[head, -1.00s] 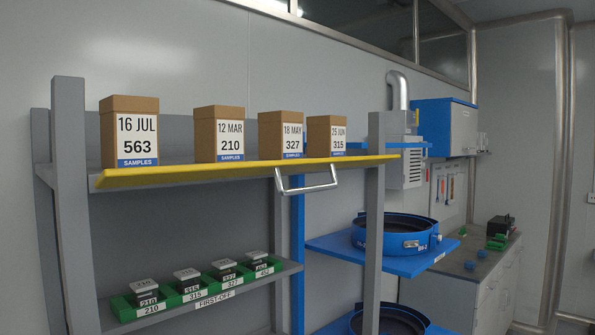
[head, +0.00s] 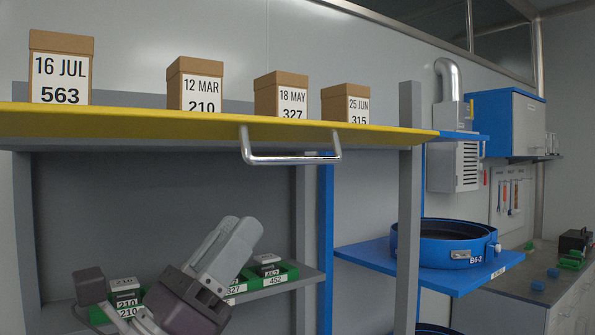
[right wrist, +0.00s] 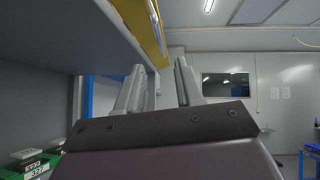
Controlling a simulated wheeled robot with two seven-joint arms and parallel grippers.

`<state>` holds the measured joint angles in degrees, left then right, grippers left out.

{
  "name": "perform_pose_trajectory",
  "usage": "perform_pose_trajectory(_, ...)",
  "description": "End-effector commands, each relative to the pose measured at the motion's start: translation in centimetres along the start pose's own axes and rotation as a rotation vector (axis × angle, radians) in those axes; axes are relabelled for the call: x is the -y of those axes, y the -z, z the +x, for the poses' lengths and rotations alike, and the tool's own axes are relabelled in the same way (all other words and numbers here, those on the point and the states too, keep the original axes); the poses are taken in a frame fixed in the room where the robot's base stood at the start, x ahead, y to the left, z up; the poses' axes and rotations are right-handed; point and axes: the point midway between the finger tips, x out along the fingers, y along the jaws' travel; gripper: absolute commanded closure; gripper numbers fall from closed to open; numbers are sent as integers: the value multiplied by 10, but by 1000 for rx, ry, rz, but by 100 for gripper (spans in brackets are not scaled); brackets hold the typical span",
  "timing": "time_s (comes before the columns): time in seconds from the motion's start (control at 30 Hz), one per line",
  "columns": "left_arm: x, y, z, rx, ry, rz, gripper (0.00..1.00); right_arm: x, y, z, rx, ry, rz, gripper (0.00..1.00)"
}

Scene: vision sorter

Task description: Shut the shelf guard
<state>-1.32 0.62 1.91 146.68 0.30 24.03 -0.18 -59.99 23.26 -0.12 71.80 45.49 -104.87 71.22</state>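The yellow shelf guard (head: 215,123) runs along the front of the upper shelf and sticks outward, roughly level, with the boxes standing behind it. Its silver handle (head: 291,158) hangs from its front edge. My right gripper (head: 237,226) is below and left of the handle, pointing up, apart from it. In the right wrist view the right gripper (right wrist: 160,68) has its two grey fingers apart with nothing between them. The guard (right wrist: 134,18) shows overhead there, with a bright metal strip along it that may be the handle. My left gripper is not in view.
Several sample boxes (head: 62,70) stand on the upper shelf. Green trays (head: 285,272) with small blocks sit on the lower shelf, partly hidden by my right gripper. A grey post (head: 408,200) stands right of the handle. A blue sieve (head: 440,243) rests on a blue shelf beyond.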

Motion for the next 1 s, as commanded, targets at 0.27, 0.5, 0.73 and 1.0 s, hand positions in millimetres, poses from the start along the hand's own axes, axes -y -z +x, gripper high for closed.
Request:
perform_pose_trajectory(0.27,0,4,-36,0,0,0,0,2,-5,73,1,5,-5,64)
perform_pose_trajectory(0.5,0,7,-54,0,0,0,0,1,-3,116,3,0,-6,64)
perform_pose_trajectory(0.73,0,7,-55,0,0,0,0,0,-1,123,4,-1,-5,64)
perform_pose_trajectory(1.0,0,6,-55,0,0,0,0,0,-1,122,4,-1,-5,100)
